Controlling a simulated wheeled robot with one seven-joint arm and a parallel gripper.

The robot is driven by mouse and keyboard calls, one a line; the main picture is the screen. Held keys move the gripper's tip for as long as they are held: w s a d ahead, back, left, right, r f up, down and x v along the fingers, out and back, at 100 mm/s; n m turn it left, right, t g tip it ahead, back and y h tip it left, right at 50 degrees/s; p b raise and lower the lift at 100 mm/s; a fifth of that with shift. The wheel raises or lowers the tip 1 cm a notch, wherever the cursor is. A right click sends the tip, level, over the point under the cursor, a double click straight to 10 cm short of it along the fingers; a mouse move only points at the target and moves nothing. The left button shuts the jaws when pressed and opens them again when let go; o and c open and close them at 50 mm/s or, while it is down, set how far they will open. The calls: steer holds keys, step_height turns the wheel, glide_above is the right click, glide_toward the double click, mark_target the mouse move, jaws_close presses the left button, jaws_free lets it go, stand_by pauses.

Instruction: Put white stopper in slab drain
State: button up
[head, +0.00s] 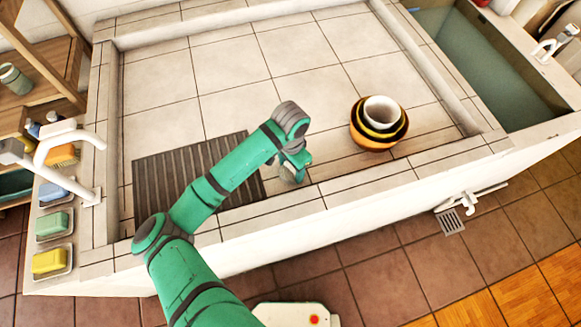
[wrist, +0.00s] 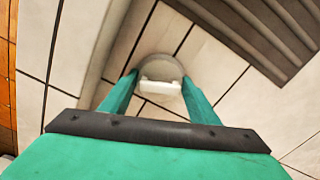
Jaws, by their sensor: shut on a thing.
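My gripper (wrist: 160,88) is shut on the white stopper (wrist: 160,86), which shows between the teal fingertips in the wrist view. A rounded pale grey shape (wrist: 158,62) shows right at the stopper; I cannot tell whether it is part of the stopper or the drain's rim. In the head view my gripper (head: 294,172) is low over the tiled slab (head: 310,45), close to its front rim and right of the ribbed mat. I cannot make out the slab drain for certain in either view.
The dark ribbed mat (head: 165,172) lies left of my gripper; its ribs also show in the wrist view (wrist: 270,30). Nested bowls (head: 378,140) stand to the right. A tap (head: 75,150) and soap dishes (head: 50,262) line the left side. The slab's back is clear.

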mark_target(291, 167)
steer(key=shift+r, duration=0.55)
steer(key=shift+f, duration=0.8)
stand_by(0.9)
steer(key=o, duration=0.8)
steer(key=shift+r, duration=0.1)
steer(key=shift+r, duration=5.4)
steer(key=shift+w, duration=0.1)
steer(key=shift+d, duration=0.1)
